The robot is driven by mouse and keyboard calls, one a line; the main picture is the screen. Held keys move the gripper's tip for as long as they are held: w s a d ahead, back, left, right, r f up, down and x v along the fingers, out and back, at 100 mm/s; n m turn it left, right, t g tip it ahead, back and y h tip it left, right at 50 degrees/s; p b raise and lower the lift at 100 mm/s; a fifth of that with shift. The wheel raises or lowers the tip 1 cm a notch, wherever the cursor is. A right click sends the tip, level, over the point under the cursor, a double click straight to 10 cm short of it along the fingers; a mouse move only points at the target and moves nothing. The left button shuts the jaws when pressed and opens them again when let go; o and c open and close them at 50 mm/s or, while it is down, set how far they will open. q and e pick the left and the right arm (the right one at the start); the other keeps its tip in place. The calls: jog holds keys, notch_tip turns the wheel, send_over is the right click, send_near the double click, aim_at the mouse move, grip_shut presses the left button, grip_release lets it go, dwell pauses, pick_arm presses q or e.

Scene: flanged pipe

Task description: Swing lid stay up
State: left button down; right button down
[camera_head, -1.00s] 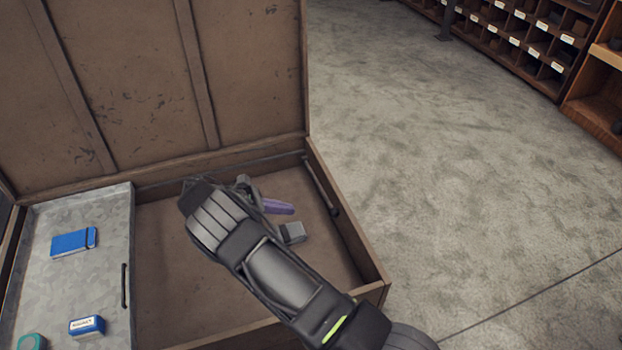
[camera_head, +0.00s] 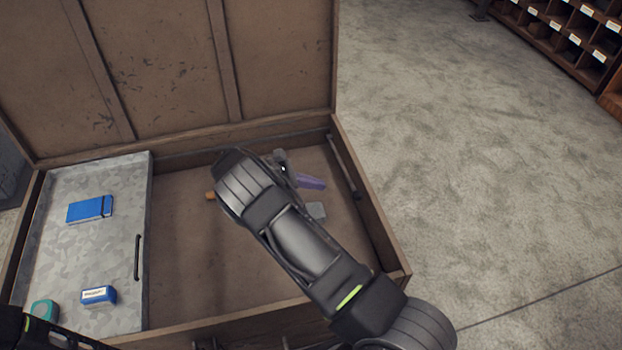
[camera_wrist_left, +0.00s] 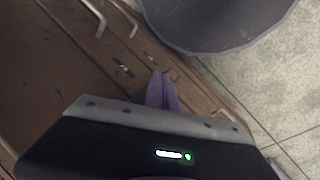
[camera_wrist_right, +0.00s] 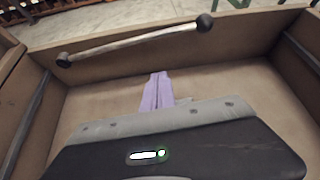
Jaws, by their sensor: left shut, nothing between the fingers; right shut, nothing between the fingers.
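The lid stay (camera_head: 346,168) is a thin rod with dark knobs at its ends, lying low along the inside of the chest's right wall. In the right wrist view the stay (camera_wrist_right: 135,42) runs across the wall beyond my fingers. The chest lid (camera_head: 170,70) stands open at the back. My right gripper (camera_head: 318,184) has purple fingers, shut and empty, inside the chest left of the stay and apart from it. The fingers also show in the right wrist view (camera_wrist_right: 158,78). My left gripper (camera_wrist_left: 163,78) is shut and empty in its wrist view, over the chest's edge area with metal handles.
A grey tray (camera_head: 120,235) fills the chest's left side, holding a blue notebook (camera_head: 90,208), a blue-and-white box (camera_head: 98,295) and a teal item (camera_head: 44,310). A small grey block (camera_head: 317,210) lies under my right arm.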

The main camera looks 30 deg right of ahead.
aim_at(343, 164)
jog(key=p+x, duration=0.2)
jog(key=x, duration=0.5)
jog(key=shift+r, duration=0.15)
jog(key=r, duration=0.1)
jog(key=r+p, duration=0.2)
jog(key=shift+w+d+r, duration=0.15)
jog(key=shift+d+r, duration=0.1)
jog(key=shift+r, duration=0.15)
jog(key=shift+d, duration=0.1)
